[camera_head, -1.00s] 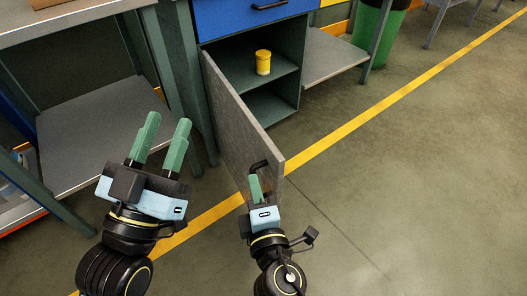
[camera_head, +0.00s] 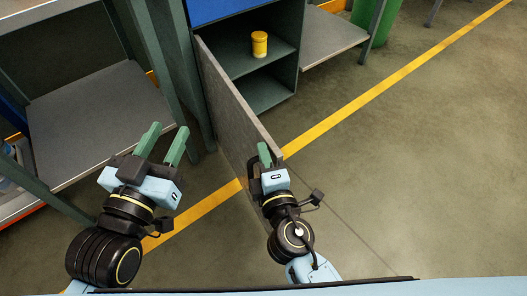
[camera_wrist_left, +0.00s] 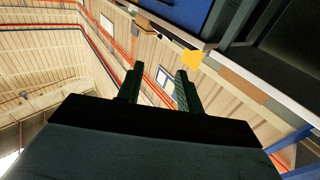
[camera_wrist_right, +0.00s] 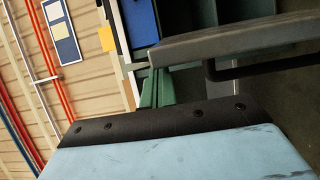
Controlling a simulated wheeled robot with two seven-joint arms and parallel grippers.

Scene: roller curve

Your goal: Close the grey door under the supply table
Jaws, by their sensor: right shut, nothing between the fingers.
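The grey door (camera_head: 230,105) stands wide open on the cabinet under the supply table, its free edge toward me in the head view. It also shows in the right wrist view (camera_wrist_right: 230,38), with its dark bar handle (camera_wrist_right: 262,68). My right gripper (camera_head: 264,155) is shut and empty at the door's free end, beside the handle; its green fingers also show in the right wrist view (camera_wrist_right: 155,88). Whether they touch the door I cannot tell. My left gripper (camera_head: 163,143) is open and empty, left of the door.
A yellow jar (camera_head: 259,44) stands on the upper shelf inside the open cabinet. A blue drawer front (camera_head: 225,8) is above the opening. A grey low shelf (camera_head: 95,120) lies to the left. A green bin (camera_head: 378,20) is at the back right. The floor at right is clear.

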